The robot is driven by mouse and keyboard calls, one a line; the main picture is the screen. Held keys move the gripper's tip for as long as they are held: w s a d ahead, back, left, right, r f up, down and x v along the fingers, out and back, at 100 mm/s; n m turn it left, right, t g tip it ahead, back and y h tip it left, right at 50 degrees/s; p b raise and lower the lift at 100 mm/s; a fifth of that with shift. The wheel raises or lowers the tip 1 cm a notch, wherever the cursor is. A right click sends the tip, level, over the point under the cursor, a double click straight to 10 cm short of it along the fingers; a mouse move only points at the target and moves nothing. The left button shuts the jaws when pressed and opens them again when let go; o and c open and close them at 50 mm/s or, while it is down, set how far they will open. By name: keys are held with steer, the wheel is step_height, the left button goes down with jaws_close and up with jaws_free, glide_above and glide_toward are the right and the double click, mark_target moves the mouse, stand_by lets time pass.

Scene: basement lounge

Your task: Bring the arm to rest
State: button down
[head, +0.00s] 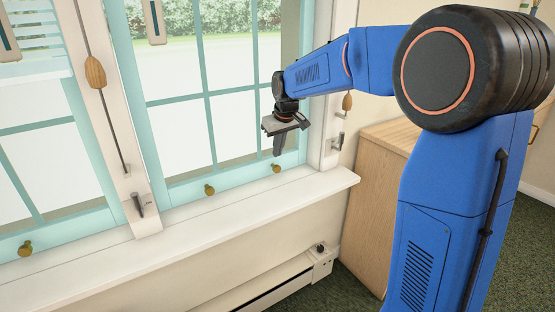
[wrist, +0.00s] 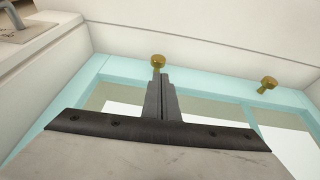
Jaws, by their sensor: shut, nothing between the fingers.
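My blue arm reaches left across the right half of the head view, its elbow bent. My gripper (head: 279,150) hangs at its end, pointing down, in front of the right window. Its fingers are shut with nothing between them. In the wrist view my gripper (wrist: 161,85) shows its fingers together in the middle. A brass window knob (wrist: 158,61) appears just past the fingertips there; I cannot tell whether they touch it.
A white window sill (head: 215,215) runs below the turquoise-framed windows. Several brass knobs, one of them in the middle (head: 209,190), line the lower frames. A wooden cabinet (head: 370,190) stands right of the sill. A baseboard heater (head: 285,280) is below. A metal latch (head: 337,142) is near the gripper.

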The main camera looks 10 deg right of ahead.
steer(key=v, duration=0.8)
steer(key=s+d+f+m, duration=0.1)
steer(key=s+d, duration=0.1)
steer(key=s, duration=0.9)
steer(key=s+d+m, duration=0.1)
steer(key=s+d, duration=0.2)
steer(key=s, duration=0.8)
steer(key=s+d+f, duration=0.1)
steer(key=s+f, duration=0.4)
steer(key=s, duration=0.4)
steer(key=s+d+f+m, duration=0.1)
steer(key=s+f, duration=0.4)
steer(key=s, duration=0.4)
steer(key=shift+s+d+f+m+t+h, duration=0.2)
steer(key=shift+s+f+m+t+h, duration=0.1)
steer(key=shift+s+t, duration=0.1)
steer(key=shift+r, duration=0.1)
